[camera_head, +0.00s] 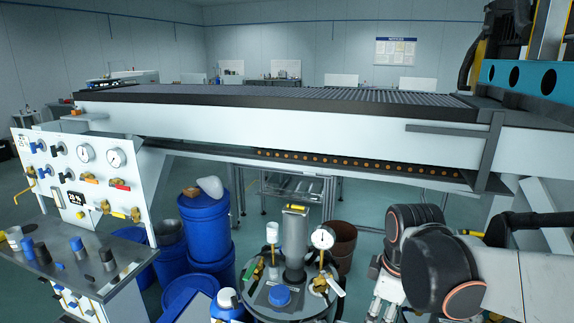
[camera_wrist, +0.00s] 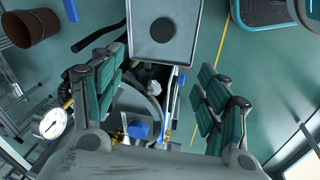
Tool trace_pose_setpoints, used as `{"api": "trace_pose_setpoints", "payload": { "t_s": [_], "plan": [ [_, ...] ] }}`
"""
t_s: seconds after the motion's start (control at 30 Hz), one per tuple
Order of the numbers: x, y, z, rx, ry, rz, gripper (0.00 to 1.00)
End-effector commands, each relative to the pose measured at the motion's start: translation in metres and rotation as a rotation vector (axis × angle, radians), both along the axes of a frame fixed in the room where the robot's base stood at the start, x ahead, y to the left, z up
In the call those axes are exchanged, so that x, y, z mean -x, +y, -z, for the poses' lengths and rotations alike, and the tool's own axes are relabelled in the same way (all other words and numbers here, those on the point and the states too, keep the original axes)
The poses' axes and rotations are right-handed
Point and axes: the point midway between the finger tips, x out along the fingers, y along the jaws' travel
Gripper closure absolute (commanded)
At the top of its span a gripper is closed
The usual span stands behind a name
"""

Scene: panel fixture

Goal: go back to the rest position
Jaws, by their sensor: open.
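My gripper (camera_wrist: 160,65) shows in the wrist view with its two teal-padded fingers spread wide and nothing between them. It is above a round metal vessel lid (camera_wrist: 130,105) with a blue cap (camera_wrist: 137,129); I cannot tell the exact height. In the head view my gripper (camera_head: 385,290) is at the lower right, partly cut off by the bottom edge and partly hidden by my arm.
A white panel (camera_head: 60,150) with gauges and valves stands at the left over a grey bench (camera_head: 75,262). Blue barrels (camera_head: 205,225) stand beside it. A brown bucket (camera_head: 341,240) is behind the vessel. A long machine bed (camera_head: 300,127) crosses the back.

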Motion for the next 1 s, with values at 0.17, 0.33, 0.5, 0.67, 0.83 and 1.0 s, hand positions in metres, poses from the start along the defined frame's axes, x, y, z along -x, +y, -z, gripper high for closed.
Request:
{"api": "trace_pose_setpoints", "payload": {
  "t_s": [0.17, 0.33, 0.5, 0.67, 0.83, 1.0],
  "plan": [
    [0.03, 0.0, -0.023, -0.069, -0.103, 0.259, 0.32],
    [0.056, 0.0, -0.037, -0.161, -0.198, 0.502, 0.32],
    [0.08, 0.0, -0.045, -0.275, -0.285, 0.732, 0.32],
    [0.095, 0.0, -0.048, -0.373, -0.342, 0.895, 0.32],
    [0.102, 0.0, -0.048, -0.429, -0.368, 0.98, 0.32],
    [0.103, 0.0, -0.049, -0.44, -0.372, 0.994, 0.32]
  ]
}}
